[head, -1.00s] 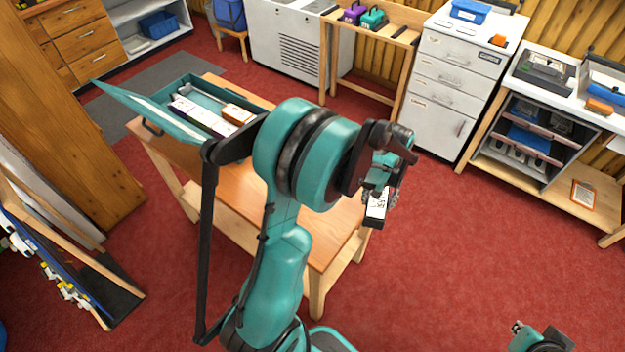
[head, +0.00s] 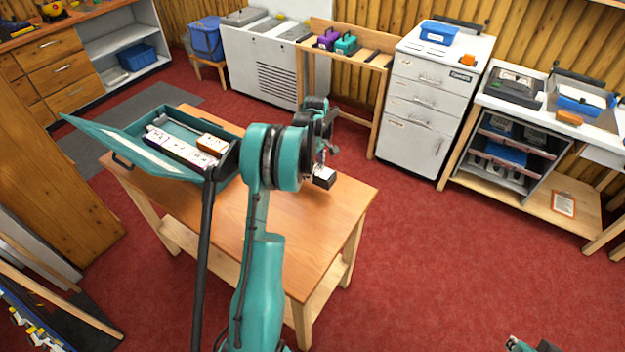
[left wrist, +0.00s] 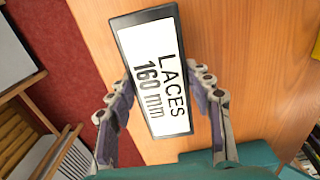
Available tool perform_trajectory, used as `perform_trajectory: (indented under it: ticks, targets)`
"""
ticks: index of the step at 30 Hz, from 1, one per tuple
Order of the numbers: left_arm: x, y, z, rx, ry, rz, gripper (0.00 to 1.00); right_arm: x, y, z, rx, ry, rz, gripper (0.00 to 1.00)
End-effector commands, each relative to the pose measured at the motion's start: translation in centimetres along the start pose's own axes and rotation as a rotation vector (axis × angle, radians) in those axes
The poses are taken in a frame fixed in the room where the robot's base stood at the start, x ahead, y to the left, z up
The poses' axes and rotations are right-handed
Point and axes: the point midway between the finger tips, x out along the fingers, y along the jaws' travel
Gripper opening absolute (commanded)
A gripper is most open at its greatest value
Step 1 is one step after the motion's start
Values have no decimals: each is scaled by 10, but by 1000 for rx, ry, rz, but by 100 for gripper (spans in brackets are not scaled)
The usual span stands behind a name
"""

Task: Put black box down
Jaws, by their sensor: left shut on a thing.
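The black box (head: 325,178) has a white label, which reads "LACES 160 mm" in the left wrist view (left wrist: 155,70). My left gripper (head: 322,165) is shut on it; one finger shows on each side of the box in the left wrist view (left wrist: 163,105). The box is over the far right part of the wooden table (head: 300,245); whether it touches the top I cannot tell. My arm hides part of the table. Only a small piece of my right gripper (head: 516,344) shows at the bottom edge, and its fingers are unclear.
An open teal case (head: 130,150) with white boxes and an orange-topped one stands on the table's left part. The table's front and right are clear. A white drawer cabinet (head: 435,100) and a shelf bench (head: 560,195) stand beyond, across red floor.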

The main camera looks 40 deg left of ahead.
Motion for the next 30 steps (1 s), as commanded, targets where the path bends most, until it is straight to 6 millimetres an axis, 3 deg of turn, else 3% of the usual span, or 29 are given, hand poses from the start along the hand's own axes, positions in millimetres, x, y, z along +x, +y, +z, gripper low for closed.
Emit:
perform_trajectory:
  ticks: [8, 15, 26, 27, 29, 30]
  targets:
    - [16, 12, -13, 2, 0, 0, 15, 5, 0, 4, 0, 0, 0, 0]
    - [50, 12, -12, 3, 0, 0, 15, 15, 0, 10, 0, 0, 0, 0]
    - [54, 12, -12, 3, 0, 0, 15, 16, 0, 11, 0, 0, 0, 0]
    - [54, 12, -12, 3, 0, 0, 54, 16, 0, 12, 0, 0, 0, 0]
    - [53, 12, -12, 3, 0, 0, 69, 16, 0, 11, 0, 0, 0, 0]
    - [53, 12, -12, 3, 0, 0, 72, 16, 0, 11, 0, 0, 0, 0]
